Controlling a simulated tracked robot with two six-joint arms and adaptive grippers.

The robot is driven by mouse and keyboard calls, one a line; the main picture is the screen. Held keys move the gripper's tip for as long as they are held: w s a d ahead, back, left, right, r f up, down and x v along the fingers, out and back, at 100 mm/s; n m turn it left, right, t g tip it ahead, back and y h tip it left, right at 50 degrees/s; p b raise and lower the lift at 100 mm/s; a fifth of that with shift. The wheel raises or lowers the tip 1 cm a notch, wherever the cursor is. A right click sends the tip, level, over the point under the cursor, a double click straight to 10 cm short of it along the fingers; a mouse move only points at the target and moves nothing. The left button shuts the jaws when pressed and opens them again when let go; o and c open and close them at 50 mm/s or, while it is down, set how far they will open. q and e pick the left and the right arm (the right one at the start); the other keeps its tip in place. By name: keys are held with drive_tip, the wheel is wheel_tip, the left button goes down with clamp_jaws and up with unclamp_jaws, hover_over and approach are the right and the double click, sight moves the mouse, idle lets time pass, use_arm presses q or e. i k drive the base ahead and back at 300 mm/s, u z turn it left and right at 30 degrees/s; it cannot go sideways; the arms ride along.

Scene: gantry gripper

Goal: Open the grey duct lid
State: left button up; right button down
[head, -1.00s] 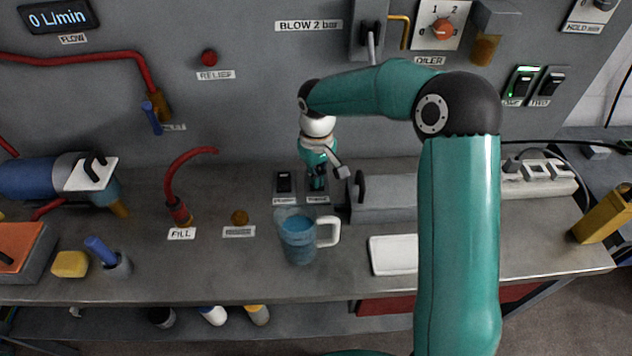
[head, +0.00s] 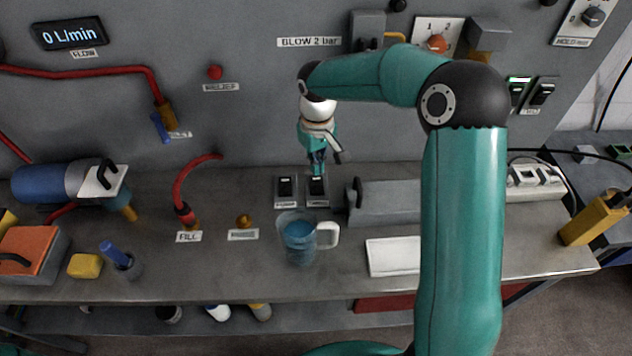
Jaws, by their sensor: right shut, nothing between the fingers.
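The grey duct (head: 395,205) is a long, low grey box on the bench, right of centre. A black handle (head: 358,197) stands at its left end, and its lid looks shut. My arm covers part of its right side. My right gripper (head: 318,172) is shut and empty, pointing down just above the right one of two black rocker switches (head: 317,187). It is left of the duct and its handle and apart from them. My left gripper is not in view.
A clear mug of blue liquid (head: 298,238) stands in front of the switches. A white plate (head: 393,256) lies in front of the duct. A red hose (head: 180,185) rises at the left.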

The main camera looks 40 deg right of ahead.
sight(399, 196)
drive_tip(key=k, duration=1)
